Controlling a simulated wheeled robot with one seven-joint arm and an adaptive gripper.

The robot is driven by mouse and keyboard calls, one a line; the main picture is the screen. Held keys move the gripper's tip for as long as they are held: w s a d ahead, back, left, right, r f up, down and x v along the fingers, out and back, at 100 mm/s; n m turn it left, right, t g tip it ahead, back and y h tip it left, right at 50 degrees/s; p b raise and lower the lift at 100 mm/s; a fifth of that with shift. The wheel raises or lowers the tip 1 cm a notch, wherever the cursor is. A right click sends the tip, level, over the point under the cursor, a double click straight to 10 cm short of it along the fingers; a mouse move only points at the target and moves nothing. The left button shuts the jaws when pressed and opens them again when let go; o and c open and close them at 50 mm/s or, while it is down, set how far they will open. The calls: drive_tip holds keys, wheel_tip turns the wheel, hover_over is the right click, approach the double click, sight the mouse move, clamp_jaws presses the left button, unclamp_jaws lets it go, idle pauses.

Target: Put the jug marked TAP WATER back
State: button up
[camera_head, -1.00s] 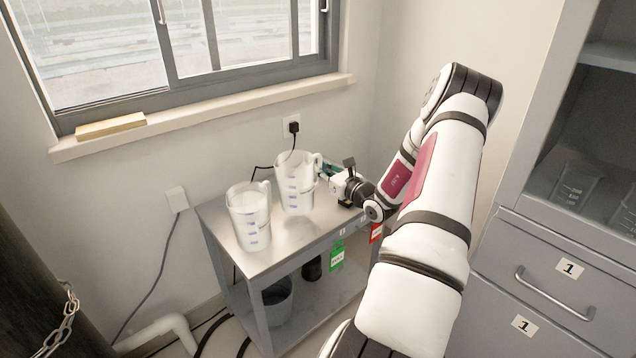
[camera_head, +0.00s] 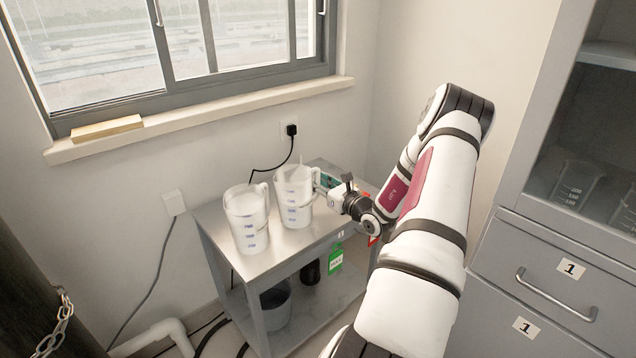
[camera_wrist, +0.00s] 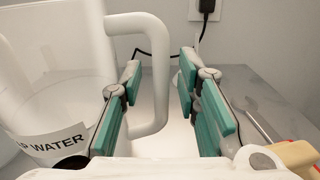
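The jug marked TAP WATER (camera_head: 294,198) is clear plastic and stands upright on the metal cart's top (camera_head: 290,243), the right one of two similar jugs. In the wrist view its label (camera_wrist: 52,145) shows in part, reading "P WATER", at the left. Its handle (camera_wrist: 158,85) stands between the green finger pads of my gripper (camera_wrist: 163,115), with a visible gap on both sides. My gripper is open and around the handle. In the head view my gripper (camera_head: 332,190) is at the jug's right side.
A second jug (camera_head: 247,220) stands close to its left. In the wrist view a metal tool (camera_wrist: 258,120) and a wooden-handled thing (camera_wrist: 295,155) lie right of my gripper. A black cord and plug (camera_head: 291,130) are on the wall behind. The cart's front right top is bare.

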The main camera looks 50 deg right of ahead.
drive_tip(key=shift+s+r, duration=0.15)
drive_tip(key=shift+s, duration=0.05)
drive_tip(key=p+v, duration=0.2)
drive_tip(key=v, duration=0.9)
drive_tip(key=shift+s, duration=0.25)
drive_tip(key=shift+a, duration=0.1)
